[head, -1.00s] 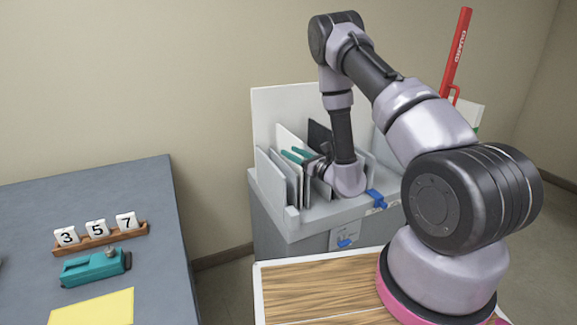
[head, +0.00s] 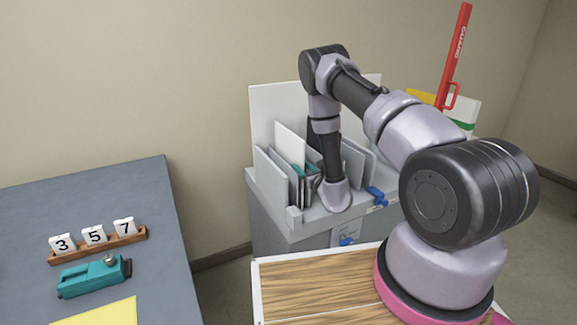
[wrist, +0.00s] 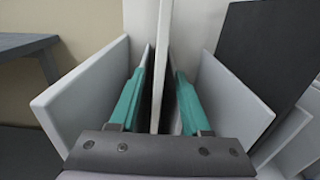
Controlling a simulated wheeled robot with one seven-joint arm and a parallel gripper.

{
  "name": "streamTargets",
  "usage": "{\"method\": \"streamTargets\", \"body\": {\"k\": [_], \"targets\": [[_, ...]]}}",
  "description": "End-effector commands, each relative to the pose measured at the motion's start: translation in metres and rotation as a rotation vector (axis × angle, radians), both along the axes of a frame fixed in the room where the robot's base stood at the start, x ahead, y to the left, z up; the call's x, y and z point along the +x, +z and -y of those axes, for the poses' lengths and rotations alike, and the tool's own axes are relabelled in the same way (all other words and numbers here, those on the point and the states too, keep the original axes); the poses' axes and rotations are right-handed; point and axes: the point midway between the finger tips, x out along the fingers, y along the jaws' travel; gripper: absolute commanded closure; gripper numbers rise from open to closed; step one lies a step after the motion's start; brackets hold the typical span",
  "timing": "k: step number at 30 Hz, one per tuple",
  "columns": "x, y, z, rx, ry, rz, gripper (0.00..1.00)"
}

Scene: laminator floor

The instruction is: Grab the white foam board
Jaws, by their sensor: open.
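The white foam board (head: 291,143) stands upright in a slot of the grey rack, rising above the dividers. In the wrist view the board (wrist: 162,60) is seen nearly edge-on, running between my two teal fingers. My gripper (wrist: 158,100) is open, with one finger on each side of the board and a gap showing on both sides. In the head view my gripper (head: 303,170) is low among the dividers, partly hidden by them and by my wrist. The board's lower part is hidden.
Grey dividers (wrist: 85,92) and (wrist: 235,100) stand close outside my fingers. A black board (wrist: 265,60) leans to the right. The rack's cabinet (head: 300,230) has blue clips. A side table (head: 110,200) holds number blocks (head: 94,235) and a teal device (head: 94,277).

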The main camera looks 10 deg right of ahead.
Motion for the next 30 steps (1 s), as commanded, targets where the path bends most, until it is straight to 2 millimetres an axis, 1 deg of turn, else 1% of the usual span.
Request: {"method": "streamTargets", "body": {"k": [6, 9, 12, 18, 19, 20, 21, 22, 23, 30], "targets": [[0.029, 0.0, -0.013, 0.001, 0.002, 0.003, 0.53], [0.041, 0.0, -0.016, 0.001, 0.001, 0.003, 0.53], [0.046, 0.0, -0.017, 0.001, 0.001, 0.001, 0.53], [0.047, 0.0, -0.018, 0.001, 0.001, 0.001, 0.53], [0.047, 0.0, -0.017, 0.001, 0.001, 0.001, 0.6], [0.047, 0.0, -0.017, 0.001, 0.001, 0.001, 0.72], [0.047, 0.0, -0.017, 0.001, 0.001, 0.001, 0.87], [0.046, 0.0, -0.017, 0.001, 0.001, 0.001, 0.98], [0.046, 0.0, -0.017, 0.001, 0.001, 0.001, 1.0], [0.047, 0.0, -0.017, 0.001, 0.001, 0.001, 1.0]]}}
